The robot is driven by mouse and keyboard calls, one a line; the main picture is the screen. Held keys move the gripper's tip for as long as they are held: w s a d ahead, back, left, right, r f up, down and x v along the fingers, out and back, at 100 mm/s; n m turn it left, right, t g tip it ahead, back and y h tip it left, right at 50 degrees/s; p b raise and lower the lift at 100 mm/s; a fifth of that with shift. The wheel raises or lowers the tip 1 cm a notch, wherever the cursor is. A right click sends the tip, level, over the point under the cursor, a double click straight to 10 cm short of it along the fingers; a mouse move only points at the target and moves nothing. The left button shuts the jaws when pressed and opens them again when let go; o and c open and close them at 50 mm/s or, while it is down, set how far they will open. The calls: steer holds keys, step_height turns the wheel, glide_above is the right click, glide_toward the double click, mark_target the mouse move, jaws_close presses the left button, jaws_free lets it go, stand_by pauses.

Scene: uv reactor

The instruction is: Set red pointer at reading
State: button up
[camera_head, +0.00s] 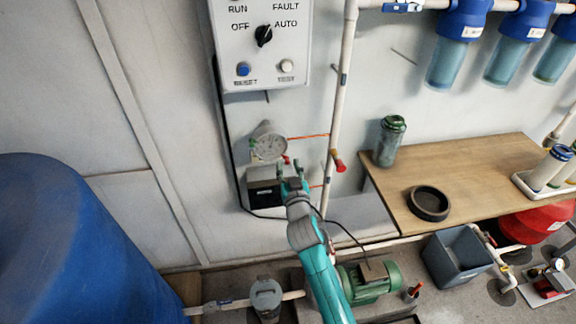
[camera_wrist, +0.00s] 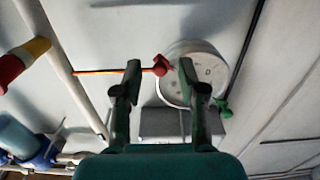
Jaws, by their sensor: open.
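A round white dial gauge (camera_head: 268,147) is on the wall below the control box; its scale is too small to read. In the wrist view the gauge (camera_wrist: 203,48) is partly hidden behind one finger. A red tab (camera_wrist: 161,66) sits at its rim, and it also shows in the head view (camera_head: 286,159). I cannot tell whether this tab is the red pointer. A green tab (camera_wrist: 222,106) is on the other side of the rim. My gripper (camera_head: 290,168) is open and empty in front of the gauge. In the wrist view the red tab appears between its fingers (camera_wrist: 158,75).
A black-and-grey box (camera_head: 265,192) is just below the gauge. A white vertical pipe (camera_head: 341,100) with a red-handled valve (camera_head: 338,162) stands to the right. The control box (camera_head: 262,45) hangs above. A wooden table (camera_head: 460,170) is at the right.

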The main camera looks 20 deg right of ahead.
steer(key=shift+w+d, duration=0.2)
steer(key=shift+w, duration=0.3)
jaws_close()
steer(key=shift+r, duration=0.1)
step_height(320, 180, up, 7)
steer(key=d+n, duration=0.1)
steer(key=n, duration=1.2)
steer(key=shift+s+n, duration=0.15)
steer(key=shift+n, duration=0.25)
steer(key=shift+d+r, duration=0.1)
